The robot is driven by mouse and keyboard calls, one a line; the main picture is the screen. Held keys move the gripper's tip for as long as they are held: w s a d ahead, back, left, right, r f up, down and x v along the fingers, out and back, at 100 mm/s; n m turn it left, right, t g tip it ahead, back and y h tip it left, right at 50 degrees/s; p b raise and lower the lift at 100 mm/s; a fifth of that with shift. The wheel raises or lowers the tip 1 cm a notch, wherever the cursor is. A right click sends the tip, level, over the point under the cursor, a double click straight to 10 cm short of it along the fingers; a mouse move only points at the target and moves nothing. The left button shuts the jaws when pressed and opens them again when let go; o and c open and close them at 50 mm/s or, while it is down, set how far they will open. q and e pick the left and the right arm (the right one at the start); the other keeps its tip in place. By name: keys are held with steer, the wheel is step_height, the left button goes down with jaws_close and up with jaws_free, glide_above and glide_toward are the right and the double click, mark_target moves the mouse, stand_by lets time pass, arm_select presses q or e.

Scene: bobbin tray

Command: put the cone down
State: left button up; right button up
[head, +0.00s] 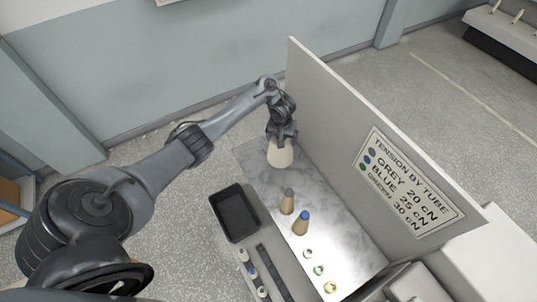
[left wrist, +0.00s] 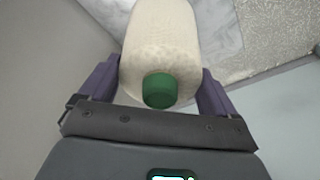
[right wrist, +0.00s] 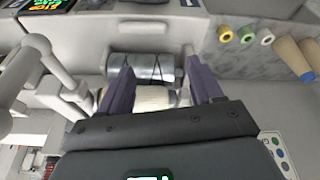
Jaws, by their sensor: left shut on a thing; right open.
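A cream yarn cone (head: 281,154) is held in my left gripper (head: 280,138) at the far end of the marbled surface (head: 323,234). In the left wrist view the cone (left wrist: 160,45) has a green tube end (left wrist: 159,90) facing the camera, and the purple fingers of my left gripper (left wrist: 160,85) close on its two sides. I cannot tell whether the cone touches the surface. My right gripper (right wrist: 155,85) is open in the right wrist view, with a pale spool-like part (right wrist: 152,98) visible between its fingers. The right gripper is outside the head view.
A grey-tipped cone (head: 287,203) and a blue-tipped cone (head: 301,224) stand on the marbled surface. Several small rings (head: 318,270) lie nearer. A black tray (head: 234,212) is at the left. A tall panel with a tension sign (head: 408,182) borders the right side.

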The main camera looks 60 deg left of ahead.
arm_select(q)
steer(key=s+a+f+b, duration=0.2)
steer(key=s+a+f, duration=0.3)
steer(key=a+f, duration=0.3)
steer(key=shift+s+f, duration=0.2)
steer(key=shift+f, duration=0.65)
steer(key=o, duration=1.5)
steer(key=shift+f, duration=0.15)
